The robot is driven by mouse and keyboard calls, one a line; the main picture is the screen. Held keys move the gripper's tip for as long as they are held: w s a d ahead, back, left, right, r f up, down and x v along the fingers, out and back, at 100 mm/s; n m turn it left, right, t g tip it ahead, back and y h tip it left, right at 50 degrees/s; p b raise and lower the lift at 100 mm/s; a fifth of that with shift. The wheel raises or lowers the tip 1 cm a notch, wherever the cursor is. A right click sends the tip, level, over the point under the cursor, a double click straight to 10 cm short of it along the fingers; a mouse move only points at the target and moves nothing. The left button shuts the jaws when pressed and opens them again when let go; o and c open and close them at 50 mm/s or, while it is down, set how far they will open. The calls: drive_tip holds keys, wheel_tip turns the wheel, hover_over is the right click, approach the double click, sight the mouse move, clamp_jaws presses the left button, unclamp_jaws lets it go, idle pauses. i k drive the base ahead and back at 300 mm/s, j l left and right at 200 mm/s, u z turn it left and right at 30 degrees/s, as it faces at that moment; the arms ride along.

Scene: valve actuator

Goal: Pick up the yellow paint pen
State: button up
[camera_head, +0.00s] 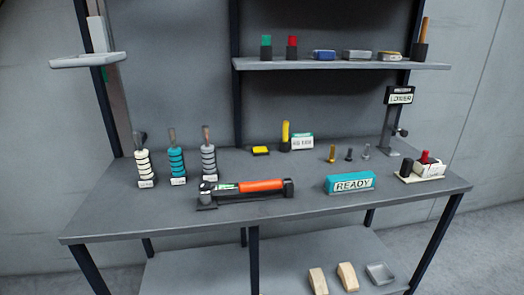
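A yellow pen-like cylinder (286,132), likely the paint pen, stands upright at the back middle of the grey workbench (240,225). Its lower end is dark; I cannot tell whether this is a holder or part of the pen. A small green and white label card (302,142) stands just to its right. A low yellow block (260,151) lies to its left, apart from it. My gripper is not in view.
An orange and black tool (250,187) lies in front of the pen. A teal READY block (350,183) sits front right. Three ringed posts (177,161) stand left. Small bolts (349,154) stand right. A shelf (340,65) hangs above the bench's back.

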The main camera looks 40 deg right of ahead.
sight(286, 123)
drive_tip(key=i+j+z, duration=0.1)
drive_tip(key=z, duration=0.25)
drive_tip(key=j+z, duration=0.25)
drive_tip(key=z, duration=0.15)
drive_tip(key=i+j+z, duration=0.1)
drive_tip(key=j+z, duration=0.25)
drive_tip(key=l, duration=0.1)
